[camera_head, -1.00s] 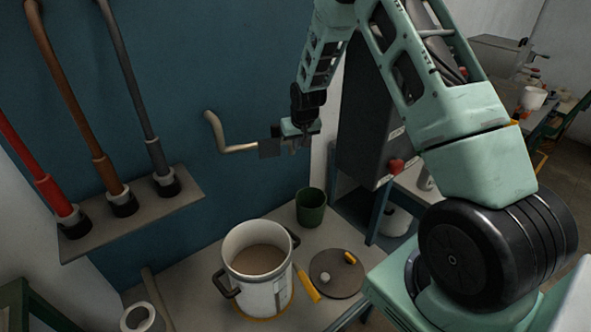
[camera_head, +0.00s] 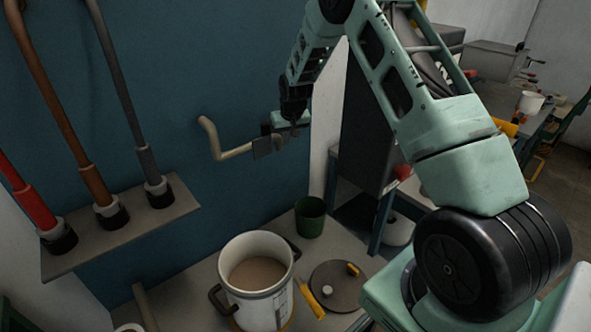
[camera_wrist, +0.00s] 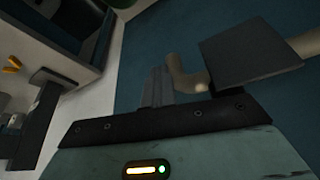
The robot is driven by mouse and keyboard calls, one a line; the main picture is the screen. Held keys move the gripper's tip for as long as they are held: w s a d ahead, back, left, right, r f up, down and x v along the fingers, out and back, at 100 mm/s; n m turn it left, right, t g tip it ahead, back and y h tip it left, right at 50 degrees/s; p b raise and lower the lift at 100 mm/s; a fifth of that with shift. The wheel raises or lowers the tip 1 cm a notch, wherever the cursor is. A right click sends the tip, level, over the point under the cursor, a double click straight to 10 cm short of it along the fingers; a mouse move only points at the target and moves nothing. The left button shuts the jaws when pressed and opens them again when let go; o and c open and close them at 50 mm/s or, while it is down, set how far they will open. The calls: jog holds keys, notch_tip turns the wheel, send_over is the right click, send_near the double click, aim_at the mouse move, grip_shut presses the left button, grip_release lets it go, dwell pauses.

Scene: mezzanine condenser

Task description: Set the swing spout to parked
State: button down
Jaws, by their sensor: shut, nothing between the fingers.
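The swing spout is a bent beige pipe (camera_head: 232,153) in front of the blue wall, with its free end turned up at the left. A dark square plate (camera_head: 262,147) covers part of the pipe; it also shows in the wrist view (camera_wrist: 250,52). My gripper (camera_head: 292,133) is at the right end of the pipe, beside the plate. In the wrist view its grey fingers (camera_wrist: 156,87) are together and empty, next to the pipe's bend (camera_wrist: 183,76). I cannot tell whether they touch it.
A white pot (camera_head: 258,304) with beige contents stands below the spout on the bench. A dark green cup (camera_head: 310,218) and a round lid (camera_head: 340,288) are near it. A shelf (camera_head: 128,232) holds upright red, brown and grey pipes at the left. A dark cabinet (camera_head: 362,140) stands at the right.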

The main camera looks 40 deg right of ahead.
jog(key=shift+w+r, duration=0.25)
jog(key=b+v, duration=0.4)
jog(key=v, duration=1.3)
jog(key=shift+s, duration=0.4)
jog(key=s+a+f+n+g+y, duration=0.1)
jog(key=s+a+n, duration=0.1)
jog(key=s+a, duration=0.5)
jog(key=s+a+f+n+y, duration=0.1)
jog(key=s+a+n, duration=0.15)
jog(key=a, duration=0.75)
jog(key=s+a+f+n+g+y, duration=0.1)
jog(key=s+a, duration=0.4)
jog(key=a, duration=0.4)
jog(key=s+a+f+n+g, duration=0.1)
jog(key=s+a+f+n, duration=0.1)
jog(key=s, duration=0.9)
jog(key=s+a+f+n+g+h, duration=0.1)
jog(key=s+a, duration=0.4)
jog(key=s, duration=0.7)
jog(key=shift+a+f+n, duration=0.2)
jog(key=shift+f+n, duration=0.45)
jog(key=shift+n, duration=0.6)
